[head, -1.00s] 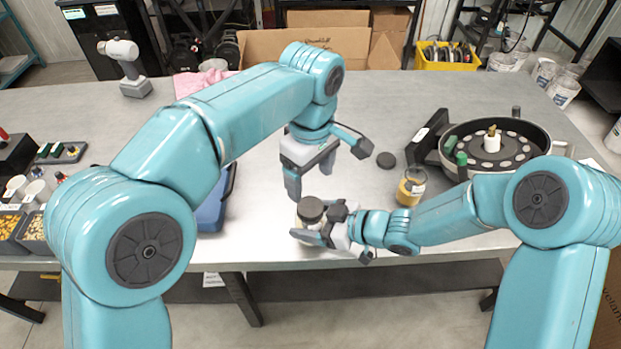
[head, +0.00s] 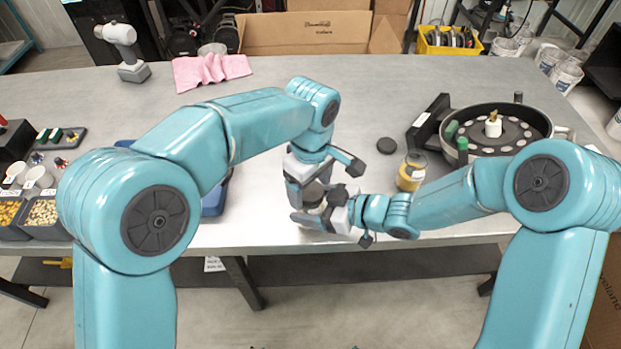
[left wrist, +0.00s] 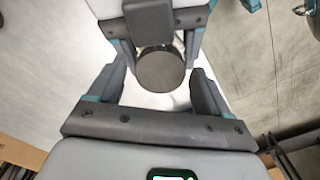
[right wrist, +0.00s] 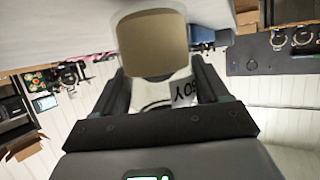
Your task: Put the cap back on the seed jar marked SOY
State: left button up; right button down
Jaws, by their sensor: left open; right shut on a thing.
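The jar marked SOY shows its white label (right wrist: 185,93) upside down in the right wrist view, with tan contents (right wrist: 152,45). My right gripper (head: 318,208) is shut around this jar and holds it upright near the table's front edge. A dark round cap (left wrist: 160,71) sits on top of the jar; whether it is fastened I cannot tell. My left gripper (head: 311,187) points down over the jar. Its fingers are open on either side of the cap, with gaps visible in the left wrist view. In the head view the grippers hide most of the jar.
Another dark disc (head: 387,145) lies on the table (head: 350,100). Behind my right forearm stand a jar with yellow contents (head: 411,172) and a round seed plate device (head: 497,135). A blue case (head: 214,200) lies left of the grippers. Seed bins (head: 40,214) are far left.

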pick_arm(q)
jog(key=c, duration=1.1)
jog(key=shift+o, duration=0.2)
jog(key=m, duration=0.3)
jog(key=o, duration=1.2)
jog(key=shift+c, duration=0.2)
